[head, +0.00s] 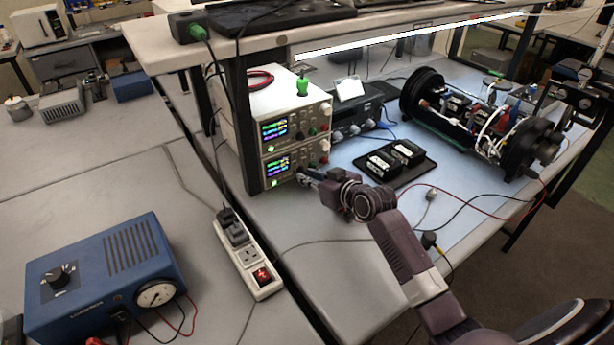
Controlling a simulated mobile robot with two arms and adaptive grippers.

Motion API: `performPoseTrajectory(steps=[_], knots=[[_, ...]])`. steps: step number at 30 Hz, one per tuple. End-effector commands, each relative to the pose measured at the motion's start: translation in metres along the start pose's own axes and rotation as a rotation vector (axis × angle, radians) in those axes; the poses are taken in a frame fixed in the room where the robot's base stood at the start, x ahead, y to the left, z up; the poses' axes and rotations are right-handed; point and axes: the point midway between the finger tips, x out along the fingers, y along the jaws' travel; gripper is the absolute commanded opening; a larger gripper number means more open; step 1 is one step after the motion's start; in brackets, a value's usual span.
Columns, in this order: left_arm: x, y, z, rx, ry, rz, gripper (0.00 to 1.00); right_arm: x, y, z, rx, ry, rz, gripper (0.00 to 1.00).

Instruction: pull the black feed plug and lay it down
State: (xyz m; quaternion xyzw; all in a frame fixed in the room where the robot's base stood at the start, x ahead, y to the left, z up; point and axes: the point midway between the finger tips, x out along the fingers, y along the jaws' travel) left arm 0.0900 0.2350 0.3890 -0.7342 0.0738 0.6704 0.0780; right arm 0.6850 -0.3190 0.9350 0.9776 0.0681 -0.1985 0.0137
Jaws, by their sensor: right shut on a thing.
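My right gripper (306,178) reaches in from the lower right to the front of the lower bench power supply (284,168). Its fingers are shut at the lower right of that panel, on what seems to be the black feed plug; the plug is too small and too covered by the fingers to make out. I cannot tell whether the plug is still seated in its socket. The upper power supply (290,126) sits on top, its display lit. My left gripper is not in view.
A black tray with battery packs (395,161) lies right of my gripper. The open cylinder (470,120) stands behind it. Loose red and black leads cross the mat. A power strip (248,255) and blue tester (105,275) lie left. Bare bench (310,230) is free in front.

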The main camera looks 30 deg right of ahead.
Motion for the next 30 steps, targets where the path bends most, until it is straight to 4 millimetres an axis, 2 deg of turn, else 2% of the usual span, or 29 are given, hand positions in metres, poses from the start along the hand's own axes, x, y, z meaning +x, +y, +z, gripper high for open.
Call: performPoseTrajectory(steps=[30], knots=[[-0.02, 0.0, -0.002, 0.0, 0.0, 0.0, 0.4, -0.038, 0.001, 0.016, 0.0, -0.001, 0.001, 0.0]])
